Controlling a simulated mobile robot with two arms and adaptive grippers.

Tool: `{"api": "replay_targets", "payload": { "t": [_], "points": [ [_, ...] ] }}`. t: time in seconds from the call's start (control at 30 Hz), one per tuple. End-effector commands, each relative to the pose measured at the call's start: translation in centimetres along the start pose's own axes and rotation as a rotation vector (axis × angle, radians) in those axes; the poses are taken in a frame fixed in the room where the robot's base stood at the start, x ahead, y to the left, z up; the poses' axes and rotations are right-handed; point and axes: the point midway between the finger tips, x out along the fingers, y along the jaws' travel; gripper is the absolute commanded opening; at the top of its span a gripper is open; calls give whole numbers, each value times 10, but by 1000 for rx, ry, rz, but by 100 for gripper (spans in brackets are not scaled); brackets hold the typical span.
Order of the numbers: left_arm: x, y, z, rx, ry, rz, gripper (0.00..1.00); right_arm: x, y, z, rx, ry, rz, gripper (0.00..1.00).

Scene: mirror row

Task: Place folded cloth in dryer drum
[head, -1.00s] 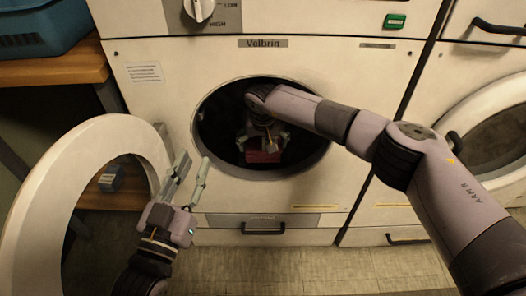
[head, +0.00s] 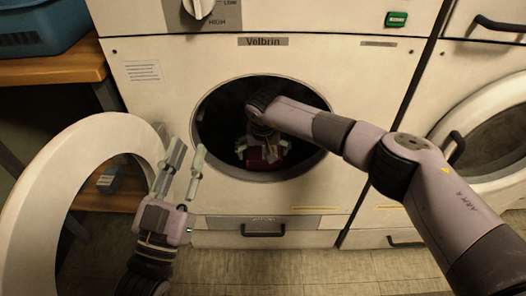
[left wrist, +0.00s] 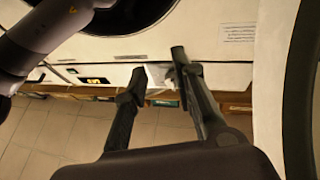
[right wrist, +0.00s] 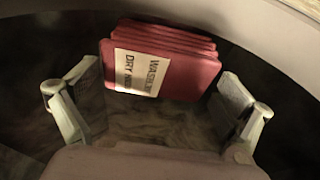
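The folded cloth (right wrist: 185,65) is a red layered stack with a pale printed label, inside the dark dryer drum (head: 215,130). In the head view the cloth (head: 263,154) shows partly between the fingers of my right gripper (head: 262,150). In the right wrist view my right gripper (right wrist: 162,92) is open, its fingers well apart on either side of the cloth, with visible gaps. My left gripper (head: 187,158) is open and empty, outside the drum near the open round door (head: 35,190). Its spread fingers also show in the left wrist view (left wrist: 157,68).
My right arm passes through the round opening, whose rim (head: 322,165) is close around it. A second dryer (head: 490,80) stands at the right. A wooden shelf (head: 60,72) with a blue basket (head: 45,25) is at the left. The floor (head: 300,265) in front is clear.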

Motion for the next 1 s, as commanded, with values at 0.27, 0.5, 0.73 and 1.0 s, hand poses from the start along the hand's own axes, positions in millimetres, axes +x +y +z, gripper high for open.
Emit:
{"api": "replay_targets", "payload": {
  "t": [0.27,0.5,0.73,1.0],
  "points": [
    [0,0,1,-1,-4,0,25,0,0,0,0,0,0,100],
    [-2,-3,16,3,-99,-7,25,-10,0,-2,-1,1,0,100],
    [-13,-9,56,10,-336,-19,25,-37,1,7,-4,-2,1,100],
    [-42,-16,98,14,-613,-36,25,-50,1,50,-5,-1,-1,100]
  ]
}}
